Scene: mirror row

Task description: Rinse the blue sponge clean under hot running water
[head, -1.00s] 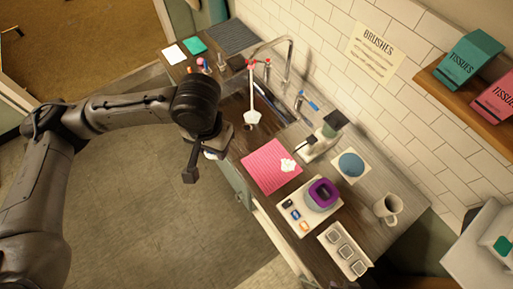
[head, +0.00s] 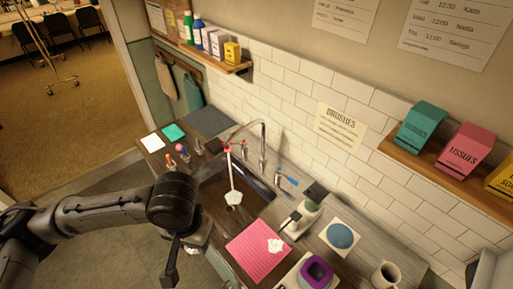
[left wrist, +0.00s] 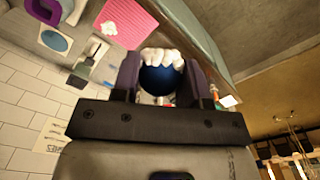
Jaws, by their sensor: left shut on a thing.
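My left gripper (left wrist: 160,80) is shut on the blue sponge (left wrist: 158,82), which has white foam along one edge. In the head view the gripper's fingers are mostly hidden; only part of my wrist and gripper shows, left of the pink mat and in front of the sink. The sink (head: 211,191) is a dark basin in the counter. A chrome tap (head: 263,146) arches over it, with red parts near its spout. A white streak (head: 232,178), like running water, drops from there to a white splash in the basin. The sponge is outside that streak. My right gripper is out of view.
A pink mat (head: 254,262) with a white clump lies right of the sink. Beyond it are a blue disc (head: 340,236), a purple-topped device (head: 316,272) and a mug (head: 385,275). Small bottles (head: 182,153) stand at the sink's left. A tiled wall closes the back.

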